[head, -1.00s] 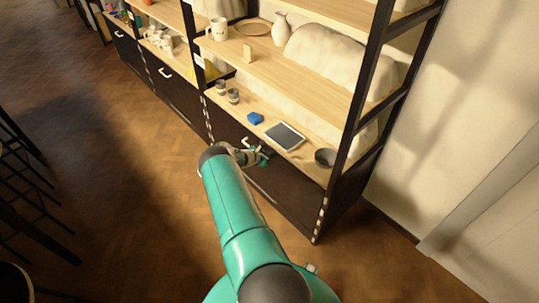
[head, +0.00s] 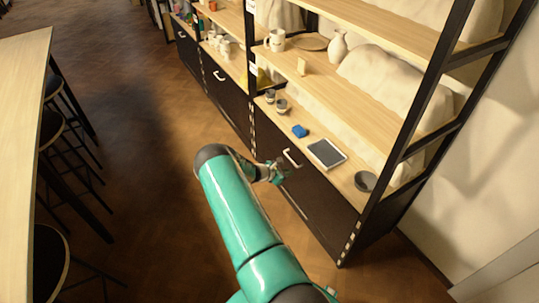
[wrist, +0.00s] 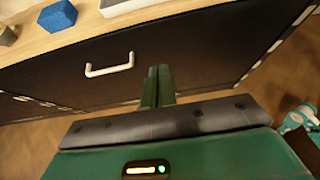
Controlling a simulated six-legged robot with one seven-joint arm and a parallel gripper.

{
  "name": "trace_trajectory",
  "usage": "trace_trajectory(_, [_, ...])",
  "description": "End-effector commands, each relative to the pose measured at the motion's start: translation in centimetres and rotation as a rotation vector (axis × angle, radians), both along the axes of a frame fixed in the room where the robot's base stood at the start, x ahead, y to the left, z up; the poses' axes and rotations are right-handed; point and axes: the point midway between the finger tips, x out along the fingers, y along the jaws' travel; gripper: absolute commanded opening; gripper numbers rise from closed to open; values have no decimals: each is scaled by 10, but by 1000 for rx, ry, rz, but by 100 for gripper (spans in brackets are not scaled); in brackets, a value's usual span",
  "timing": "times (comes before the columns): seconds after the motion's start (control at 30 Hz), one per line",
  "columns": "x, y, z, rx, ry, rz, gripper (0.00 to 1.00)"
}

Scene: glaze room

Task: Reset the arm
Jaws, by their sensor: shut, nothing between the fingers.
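My teal arm reaches forward from the bottom of the head view. My gripper (head: 277,172) is in front of the dark cabinet drawers under the shelf unit, close to a drawer's pale handle (head: 292,158). In the wrist view my gripper (wrist: 158,75) has its two green fingers side by side, shut with nothing between them. The handle also shows in the wrist view (wrist: 109,66), left of the fingers and apart from them. The drawer is closed.
On the lower shelf (head: 330,180) stand a blue block (head: 300,131), a grey tablet-like tray (head: 327,153), a dark bowl (head: 366,181) and small cups (head: 281,106). A wooden table (head: 22,130) with dark stools is at the left. The floor between is clear.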

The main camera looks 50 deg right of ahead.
Motion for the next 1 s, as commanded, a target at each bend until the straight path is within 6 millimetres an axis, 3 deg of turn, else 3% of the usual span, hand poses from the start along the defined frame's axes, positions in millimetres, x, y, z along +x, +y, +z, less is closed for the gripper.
trace_trajectory(0.27, [0, 1, 1, -1, -2, -1, 0])
trace_trajectory(0.43, [12, 8, 27, 0, -66, -40, 0])
trace_trajectory(0.67, [44, 44, 110, 24, -286, -185, 0])
trace_trajectory(1.0, [68, 123, 232, 119, -608, -397, 0])
